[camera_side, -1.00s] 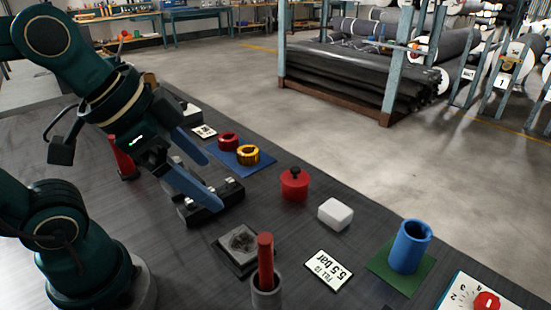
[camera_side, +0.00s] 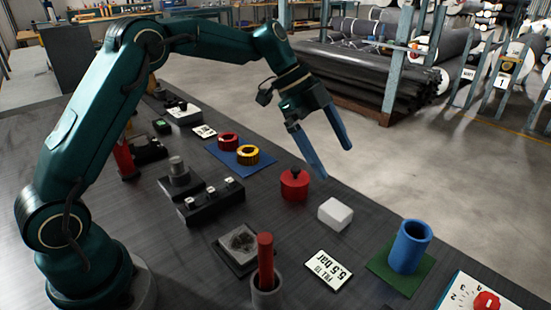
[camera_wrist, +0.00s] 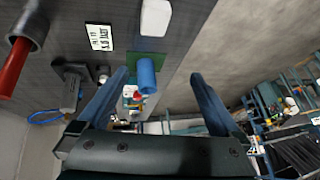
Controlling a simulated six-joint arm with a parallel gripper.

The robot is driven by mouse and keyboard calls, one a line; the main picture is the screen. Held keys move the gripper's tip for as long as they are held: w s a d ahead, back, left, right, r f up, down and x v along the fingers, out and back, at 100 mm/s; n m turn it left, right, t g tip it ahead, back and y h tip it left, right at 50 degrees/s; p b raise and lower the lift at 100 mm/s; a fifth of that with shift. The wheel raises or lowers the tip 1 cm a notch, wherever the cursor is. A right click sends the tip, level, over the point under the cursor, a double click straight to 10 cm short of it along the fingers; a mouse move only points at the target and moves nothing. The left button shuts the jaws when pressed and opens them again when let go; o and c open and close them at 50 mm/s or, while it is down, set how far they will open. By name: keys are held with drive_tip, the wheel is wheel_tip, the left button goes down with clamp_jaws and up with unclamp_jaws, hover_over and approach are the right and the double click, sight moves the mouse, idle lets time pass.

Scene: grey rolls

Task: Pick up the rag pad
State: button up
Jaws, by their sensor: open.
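My gripper (camera_side: 335,163) is open and empty, held in the air above the table's far edge, up and left of a white rounded block (camera_side: 335,214). A square grey holder (camera_side: 223,257) with a crumpled grey pad (camera_side: 242,242) lies flat on the table, lower left of my gripper and apart from it. I cannot tell for sure whether the rag pad is this pad or the white block. In the wrist view my gripper (camera_wrist: 160,76) has its two blue fingers wide apart, and the white block (camera_wrist: 156,17) is at the top. The crumpled pad does not show there.
A red knobbed pot (camera_side: 294,186) stands below my fingertips. A red rod (camera_side: 265,258) stands upright in a grey cup beside the holder. A blue cylinder (camera_side: 408,248) stands on a green mat. Red and gold rings sit on a blue plate (camera_side: 229,158). A label card (camera_side: 328,270) lies flat.

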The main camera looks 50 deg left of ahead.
drive_tip(key=n+g, duration=0.1)
approach(335, 209)
drive_tip(key=x, duration=0.3)
drive_tip(key=shift+w+d+f, duration=0.1)
drive_tip(key=shift+w+f, duration=0.15)
drive_tip(key=shift+w, duration=0.05)
drive_tip(key=shift+d+f+g, duration=0.1)
drive_tip(key=shift+f+g, duration=0.2)
drive_tip(key=shift+f, duration=0.05)
drive_tip(key=shift+x, duration=2.3)
drive_tip(key=c, duration=1.4)
